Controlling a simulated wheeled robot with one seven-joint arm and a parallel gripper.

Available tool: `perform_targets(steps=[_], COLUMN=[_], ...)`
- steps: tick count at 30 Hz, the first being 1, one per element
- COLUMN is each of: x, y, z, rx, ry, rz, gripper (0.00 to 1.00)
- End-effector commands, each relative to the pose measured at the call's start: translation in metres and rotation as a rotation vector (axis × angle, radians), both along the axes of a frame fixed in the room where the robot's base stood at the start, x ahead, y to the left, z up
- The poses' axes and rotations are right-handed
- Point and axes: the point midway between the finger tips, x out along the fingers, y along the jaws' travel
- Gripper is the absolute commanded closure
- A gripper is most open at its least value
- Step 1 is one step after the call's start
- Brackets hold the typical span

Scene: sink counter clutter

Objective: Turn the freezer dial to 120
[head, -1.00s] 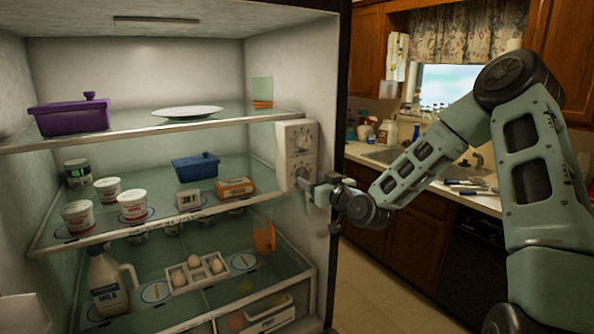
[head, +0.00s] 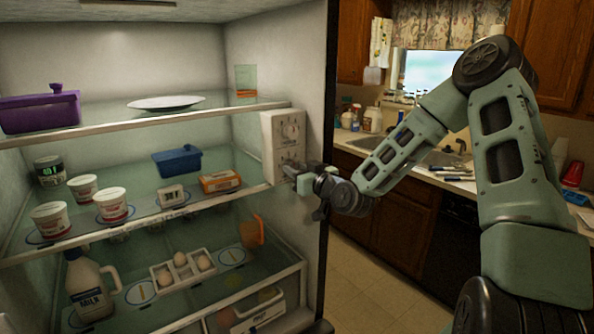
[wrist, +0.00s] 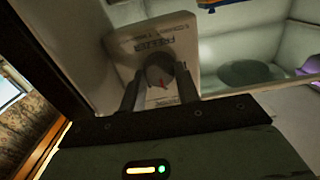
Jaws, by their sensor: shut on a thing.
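The control panel (head: 268,134) is a pale box on the fridge's inner right wall, at the level of the upper and middle shelves. It carries two dials, an upper dial (head: 291,131) and a lower one at my gripper. My gripper (head: 294,171) reaches in from the right and is shut on the lower dial. My two fingers (wrist: 160,90) stand on either side of this knob. The number it points at is too small to read.
Shelves left of the panel hold a purple dish (head: 40,110), a white plate (head: 166,103), a blue container (head: 177,161), several white tubs, a milk jug (head: 89,287) and eggs. The fridge's right edge (head: 325,150) stands close beside my gripper. Open floor lies to the right.

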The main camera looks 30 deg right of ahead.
Motion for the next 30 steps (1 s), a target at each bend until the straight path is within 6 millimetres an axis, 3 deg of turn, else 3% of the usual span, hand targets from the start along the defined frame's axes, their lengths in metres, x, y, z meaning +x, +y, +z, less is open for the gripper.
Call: perform_targets(steps=[8,30], x=[0.0,-0.0001], y=[-0.0002,-0.0009], z=[-0.0005,-0.0001], rx=[0.086,0.607], ry=[0.003,0.02], rz=[0.0,0.0], gripper=[0.91,0.91])
